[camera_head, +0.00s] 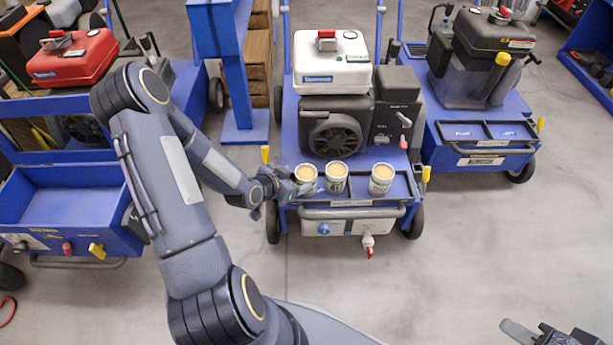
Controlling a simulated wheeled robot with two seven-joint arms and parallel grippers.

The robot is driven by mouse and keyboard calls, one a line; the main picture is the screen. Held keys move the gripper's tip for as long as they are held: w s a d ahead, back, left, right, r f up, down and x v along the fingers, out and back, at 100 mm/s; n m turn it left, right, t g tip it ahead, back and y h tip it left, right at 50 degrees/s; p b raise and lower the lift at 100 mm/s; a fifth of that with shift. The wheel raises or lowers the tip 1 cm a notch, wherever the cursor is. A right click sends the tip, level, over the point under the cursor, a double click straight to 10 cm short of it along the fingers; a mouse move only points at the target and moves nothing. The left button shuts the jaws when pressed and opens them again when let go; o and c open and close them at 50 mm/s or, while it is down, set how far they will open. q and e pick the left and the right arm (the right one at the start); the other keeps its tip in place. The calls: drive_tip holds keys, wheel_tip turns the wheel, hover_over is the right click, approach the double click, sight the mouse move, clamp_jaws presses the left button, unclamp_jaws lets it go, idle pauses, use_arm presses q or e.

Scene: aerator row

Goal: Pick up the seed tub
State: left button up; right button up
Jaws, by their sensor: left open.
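The labels are too small to read, so I cannot tell which is the seed tub. My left gripper (298,187) is open at the left tub, reaching in from its left side. Whether its fingers touch the tub is unclear. My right gripper (520,334) is at the bottom right, partly cut off, far from the tubs.
A black engine with a white tank (331,75) stands right behind the tubs. Blue carts stand on both sides, one with a red tank (73,58), one with a dark machine (480,60). A blue post (235,80) rises behind my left arm. Grey floor in front is clear.

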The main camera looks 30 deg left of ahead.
sight(306, 179)
use_arm(q)
drive_tip(key=w+f+t, duration=0.1)
drive_tip(key=f, duration=0.1)
drive_tip(key=w+f+n+t+b, duration=0.1)
drive_tip(key=w+f, duration=0.1)
drive_tip(key=w+f+n+t+y, duration=0.1)
drive_tip(key=w+f+t, duration=0.1)
drive_tip(key=f, duration=0.1)
drive_tip(key=shift+w+d, duration=0.2)
drive_tip(key=shift+d, duration=0.15)
drive_tip(key=shift+w+f, duration=0.1)
drive_tip(key=shift+w, duration=0.25)
drive_tip(key=c, duration=0.8)
drive_tip(key=shift+r, duration=0.2)
drive_tip(key=shift+c, duration=0.2)
